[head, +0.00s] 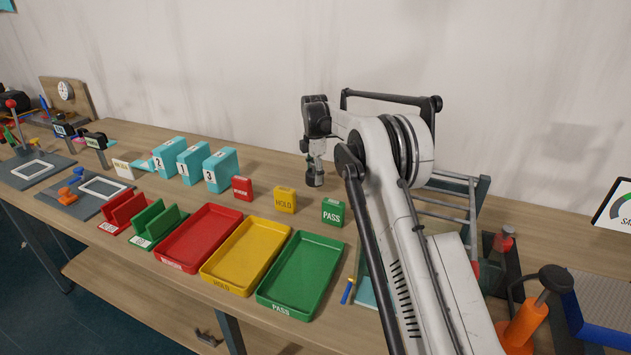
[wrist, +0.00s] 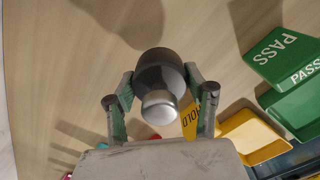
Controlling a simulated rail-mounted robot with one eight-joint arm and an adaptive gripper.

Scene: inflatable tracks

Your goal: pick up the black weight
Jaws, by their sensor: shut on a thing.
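The black weight (wrist: 160,66) has a rounded dark body and a silver knob (wrist: 158,107) that faces the wrist camera.
A red block (head: 242,188), yellow HOLD block (head: 285,200) and green PASS block (head: 333,212) stand near the gripper. Red (head: 198,238), yellow (head: 245,256) and green (head: 301,275) trays lie in front. Teal numbered boxes (head: 192,164) stand left. The wall is close behind.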

